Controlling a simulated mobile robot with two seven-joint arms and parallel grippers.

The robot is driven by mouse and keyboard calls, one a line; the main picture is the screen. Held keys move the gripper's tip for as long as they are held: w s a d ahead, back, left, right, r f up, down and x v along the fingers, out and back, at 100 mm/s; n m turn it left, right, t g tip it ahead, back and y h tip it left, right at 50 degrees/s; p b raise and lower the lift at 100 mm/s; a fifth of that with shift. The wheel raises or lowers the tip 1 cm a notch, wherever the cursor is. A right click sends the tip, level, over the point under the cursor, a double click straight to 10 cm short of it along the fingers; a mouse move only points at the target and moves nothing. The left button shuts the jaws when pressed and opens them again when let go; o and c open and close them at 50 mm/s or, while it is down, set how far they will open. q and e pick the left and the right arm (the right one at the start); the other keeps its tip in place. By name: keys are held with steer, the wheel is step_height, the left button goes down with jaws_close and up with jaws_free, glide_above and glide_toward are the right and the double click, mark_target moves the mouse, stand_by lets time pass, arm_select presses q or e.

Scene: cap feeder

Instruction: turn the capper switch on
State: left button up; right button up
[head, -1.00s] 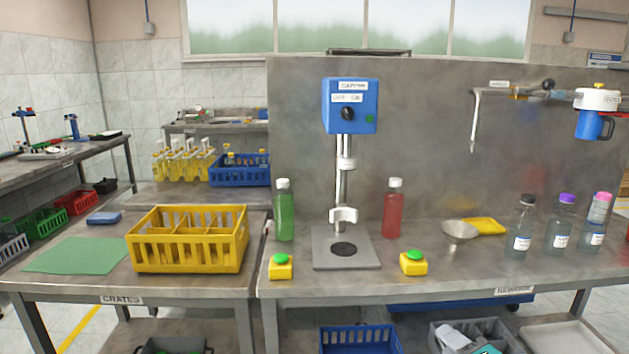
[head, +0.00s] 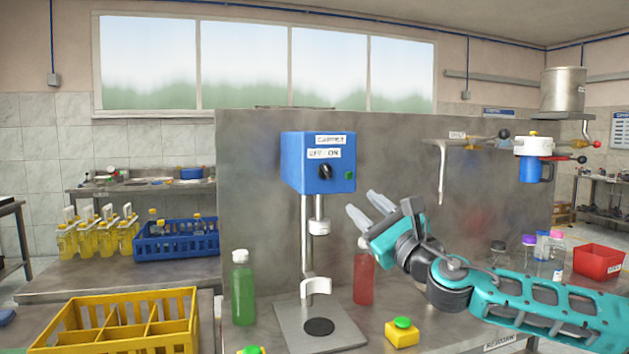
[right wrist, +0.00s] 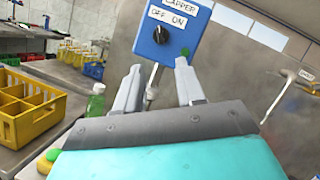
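The capper is a blue box (head: 305,160) on a metal post above a grey base plate. Its black rotary switch (head: 325,171) is on the front face, under an "OFF ON" label; which word it points to is too small to tell. The switch also shows in the right wrist view (right wrist: 160,36), beyond and between the fingers. My right gripper (head: 359,204) is open and empty, to the right of and below the blue box, apart from it. Its two fingers (right wrist: 158,68) stand apart in the right wrist view. My left gripper is not in view.
A dark green spot (head: 349,175) is beside the switch. A green bottle (head: 242,290) and a red bottle (head: 363,277) flank the post, the red one partly behind my gripper. A yellow button box (head: 402,334) and a yellow crate (head: 75,310) stand nearer. Space before the switch is clear.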

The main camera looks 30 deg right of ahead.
mark_target(330, 174)
steer(key=p+x, duration=0.4)
steer(key=x, duration=0.7)
steer(key=shift+w+r, duration=0.25)
steer(key=shift+w, duration=0.45)
steer(key=shift+d, duration=0.1)
steer(key=c, duration=0.3)
jaws_close()
